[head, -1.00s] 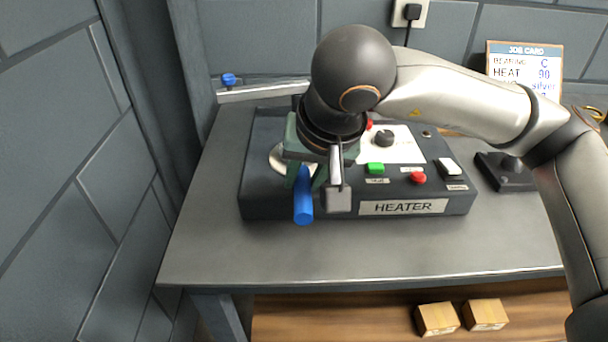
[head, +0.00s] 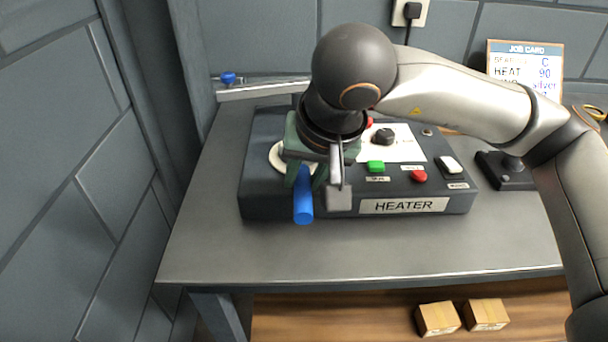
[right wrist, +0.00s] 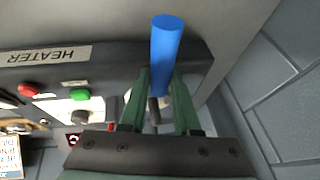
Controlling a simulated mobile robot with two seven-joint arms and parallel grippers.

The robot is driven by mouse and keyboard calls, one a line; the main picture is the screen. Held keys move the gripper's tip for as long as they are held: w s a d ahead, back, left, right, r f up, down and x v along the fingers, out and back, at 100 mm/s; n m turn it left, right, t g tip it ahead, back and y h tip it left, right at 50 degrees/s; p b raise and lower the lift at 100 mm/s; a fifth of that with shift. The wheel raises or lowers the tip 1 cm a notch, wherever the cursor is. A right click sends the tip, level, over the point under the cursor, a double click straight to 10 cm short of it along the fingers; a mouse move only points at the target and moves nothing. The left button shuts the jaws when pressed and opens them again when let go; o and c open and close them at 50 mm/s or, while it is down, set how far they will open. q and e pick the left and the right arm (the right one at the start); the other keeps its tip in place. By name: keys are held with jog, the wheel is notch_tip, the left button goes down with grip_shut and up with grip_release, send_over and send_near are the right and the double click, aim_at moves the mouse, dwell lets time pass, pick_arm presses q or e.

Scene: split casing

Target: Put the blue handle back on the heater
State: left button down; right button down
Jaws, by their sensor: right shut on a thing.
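The heater (head: 258,198) is a dark box on the table with a label on its front. My right gripper (head: 304,178) is over its left part, fingers pointing down, shut on the blue handle (head: 303,208). In the right wrist view the blue handle (right wrist: 166,48) sits between the two green fingers (right wrist: 163,95) and sticks out past them. A dark stem shows between the fingers there. My gripper hides where the handle meets the heater, so I cannot tell whether it is seated. A pale round disc (head: 279,157) shows beside the gripper on the heater top. My left gripper is not in view.
The heater top has a black knob (head: 384,136), a green button (head: 376,167), a red button (head: 418,176) and a white switch (head: 450,165). A dark device (head: 508,178) stands to the right. A job card (head: 524,70) stands behind. The table front (head: 350,255) is clear.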

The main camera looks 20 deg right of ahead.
jog(key=c, duration=0.8)
grip_release()
jog(key=shift+o, duration=1.2)
jog(key=shift+r, duration=0.35)
notch_tip(320, 180, up, 10)
jog(key=p, duration=0.6)
jog(key=shift+p, duration=0.3)
